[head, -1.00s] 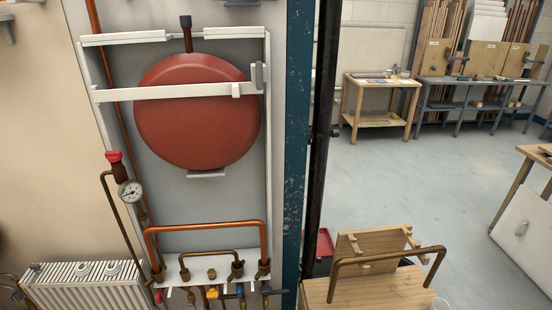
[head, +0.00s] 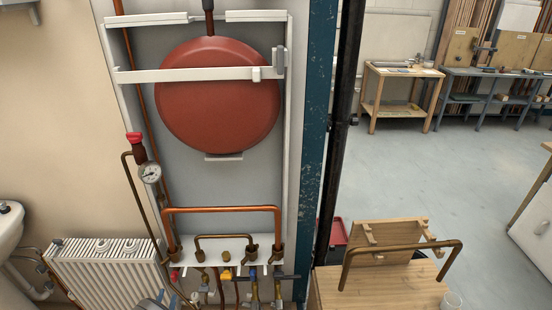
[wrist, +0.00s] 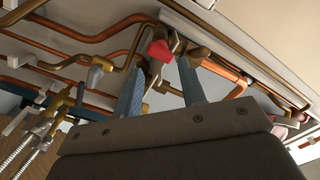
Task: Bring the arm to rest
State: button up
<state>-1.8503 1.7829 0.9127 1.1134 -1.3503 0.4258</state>
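My gripper (wrist: 163,72) shows in the wrist view, with two blue-grey fingers standing apart above a dark, bolted body. Its fingers point up toward copper pipes and brass fittings. A valve with a red handle (wrist: 160,50) appears between the fingertips in the picture. I cannot tell how far beyond them it lies, and I see no grip on it. In the head view I cannot make out the gripper; a small grey-blue shape at the bottom edge, below the pipes, is too cut off to identify.
The head view shows a red expansion vessel (head: 218,100) behind a white bar, a gauge (head: 150,174), a copper pipe loop (head: 222,209) and valves below. A white radiator (head: 105,272) stands left. A wooden bench (head: 375,292) stands right of the blue post (head: 318,150). Open floor lies beyond.

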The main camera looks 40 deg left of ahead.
jog(key=shift+w+a+m, duration=0.4)
jog(key=shift+w+a, duration=0.15)
jog(key=shift+w, duration=0.05)
jog(key=shift+o, duration=0.4)
jog(key=o, duration=1.1)
jog(key=shift+o, duration=1)
jog(key=shift+d+f, duration=0.1)
jog(key=shift+d, duration=0.2)
jog(key=w+d+r+n+t+h, duration=0.1)
jog(key=w+d+r+n+h, duration=0.15)
jog(key=d, duration=0.95)
jog(key=w+d+r+n+h, duration=0.15)
jog(key=w+d, duration=0.25)
jog(key=d, duration=0.7)
jog(key=w+d+r+n+t+h, duration=0.15)
jog(key=w+d, duration=0.25)
jog(key=d, duration=0.8)
jog(key=x, duration=0.9)
jog(key=shift+w+a+f+n+g, duration=0.2)
jog(key=shift+a+f+n+g, duration=0.1)
jog(key=shift+f+n+g, duration=0.05)
jog(key=shift+h, duration=0.25)
jog(key=v, duration=1)
